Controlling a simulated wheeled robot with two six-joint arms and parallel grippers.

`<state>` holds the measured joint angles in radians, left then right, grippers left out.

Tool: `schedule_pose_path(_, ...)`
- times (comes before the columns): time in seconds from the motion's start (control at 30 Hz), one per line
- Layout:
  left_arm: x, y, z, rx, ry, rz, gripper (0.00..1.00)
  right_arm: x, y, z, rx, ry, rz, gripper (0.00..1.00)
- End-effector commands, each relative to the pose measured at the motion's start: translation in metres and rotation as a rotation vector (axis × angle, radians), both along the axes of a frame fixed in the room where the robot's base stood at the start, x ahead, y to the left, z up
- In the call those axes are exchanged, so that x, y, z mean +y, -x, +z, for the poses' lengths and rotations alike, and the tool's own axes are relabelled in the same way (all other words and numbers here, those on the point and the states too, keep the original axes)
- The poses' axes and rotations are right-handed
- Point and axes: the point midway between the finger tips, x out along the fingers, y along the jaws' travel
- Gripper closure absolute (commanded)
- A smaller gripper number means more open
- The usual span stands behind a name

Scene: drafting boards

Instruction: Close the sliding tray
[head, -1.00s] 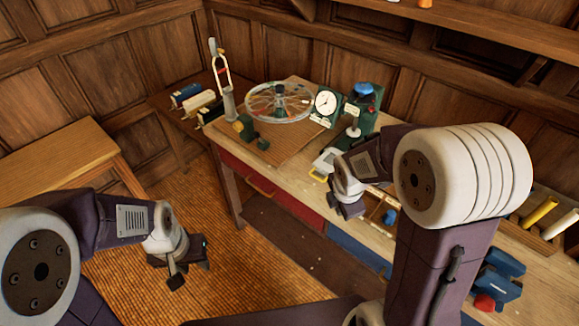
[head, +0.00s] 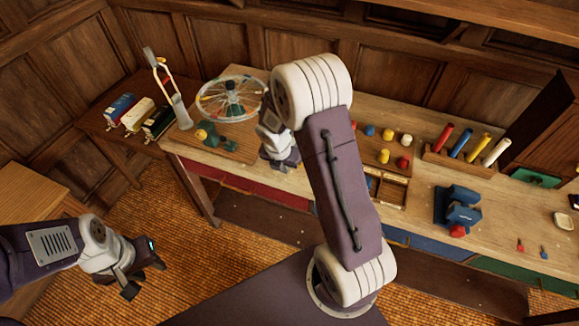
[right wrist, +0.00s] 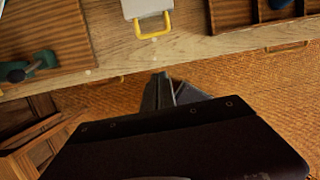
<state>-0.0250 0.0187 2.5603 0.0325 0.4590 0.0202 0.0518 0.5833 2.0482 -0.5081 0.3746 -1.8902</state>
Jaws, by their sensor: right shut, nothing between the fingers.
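The sliding tray (right wrist: 140,8) is a pale grey panel with a yellow loop handle (right wrist: 153,27), at the top of the right wrist view. It lies on the wooden bench top, its handle towards the front edge. In the head view my right arm hides it. My right gripper (right wrist: 164,90) is shut and empty, in front of the bench edge and apart from the handle in the wrist view; it also shows at the bench front in the head view (head: 284,162). My left gripper (head: 143,275) looks open and empty over the woven floor at lower left.
On the bench (head: 235,168) stand a spoked wheel (head: 232,97), a green tool (head: 212,137), a divided wooden box (head: 390,188), a rack of coloured tubes (head: 468,155) and a blue vise (head: 457,210). Drawers line the bench front.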

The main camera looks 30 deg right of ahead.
Motion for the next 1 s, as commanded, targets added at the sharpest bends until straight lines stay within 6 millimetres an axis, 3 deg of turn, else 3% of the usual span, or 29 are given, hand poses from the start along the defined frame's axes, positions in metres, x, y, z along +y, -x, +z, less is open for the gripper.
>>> schedule_pose_path(0.1, 0.0, 0.0, -0.01, 0.0, 0.0, 0.0, 0.64, -0.005, -0.003, -0.029, 0.004, -0.001, -0.003, 1.0)
schedule_pose_path(0.37, 0.0, 0.0, -0.027, 0.0, 0.0, 0.0, 0.64, -0.015, -0.013, -0.084, 0.003, -0.002, -0.001, 1.0)
schedule_pose_path(0.53, 0.0, 0.0, -0.002, -0.001, 0.0, 0.0, 0.64, -0.034, -0.03, -0.073, 0.0, -0.002, -0.005, 1.0)
schedule_pose_path(1.0, 0.0, 0.0, 0.003, 0.0, 0.0, 0.0, 0.64, -0.045, -0.04, -0.075, 0.0, -0.002, -0.002, 1.0)
